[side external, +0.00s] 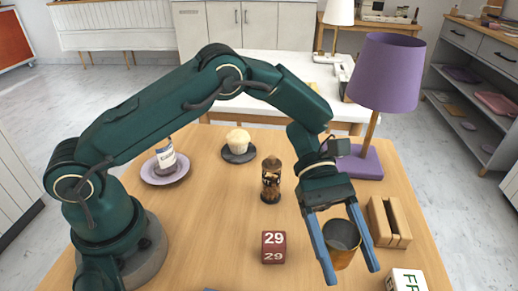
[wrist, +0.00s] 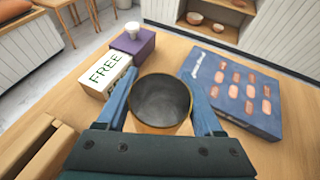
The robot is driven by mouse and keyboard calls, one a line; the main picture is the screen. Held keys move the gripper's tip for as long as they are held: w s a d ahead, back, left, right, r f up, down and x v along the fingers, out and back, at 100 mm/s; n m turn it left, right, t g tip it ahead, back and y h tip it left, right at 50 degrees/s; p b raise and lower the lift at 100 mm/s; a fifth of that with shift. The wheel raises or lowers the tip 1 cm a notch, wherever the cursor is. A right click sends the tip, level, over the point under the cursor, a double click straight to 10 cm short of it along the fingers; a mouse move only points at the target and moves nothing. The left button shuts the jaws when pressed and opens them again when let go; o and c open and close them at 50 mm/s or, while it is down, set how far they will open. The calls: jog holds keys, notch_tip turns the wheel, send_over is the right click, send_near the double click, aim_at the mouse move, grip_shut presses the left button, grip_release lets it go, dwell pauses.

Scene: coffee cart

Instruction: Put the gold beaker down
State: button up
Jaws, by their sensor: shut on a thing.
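The gold beaker (side external: 342,257) has a dark grey inside and a gold outer wall. It is between the two blue fingers of my gripper (side external: 345,278) at the front right of the table, and the gripper is shut on it. In the wrist view the beaker (wrist: 160,128) is upright, its open mouth facing the camera, with a finger of my gripper (wrist: 162,110) on each side. Its lower part is largely hidden in the wrist view. I cannot tell whether its base touches the table.
A wooden slotted holder (side external: 388,222) stands just right of the beaker, and a FREE block (side external: 405,281) is near the front edge. A red 29 cube (side external: 273,247), an hourglass-like item (side external: 271,181) and a purple lamp (side external: 385,75) stand nearby. A blue box (wrist: 233,93) lies beyond.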

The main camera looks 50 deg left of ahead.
jog(key=shift+s+d+f, duration=0.15)
jog(key=shift+d+f, duration=0.25)
jog(key=shift+d, duration=0.1)
jog(key=shift+f, duration=1.85)
jog(key=shift+f, duration=0.2)
jog(key=o, duration=1.4)
jog(key=shift+r, duration=0.1)
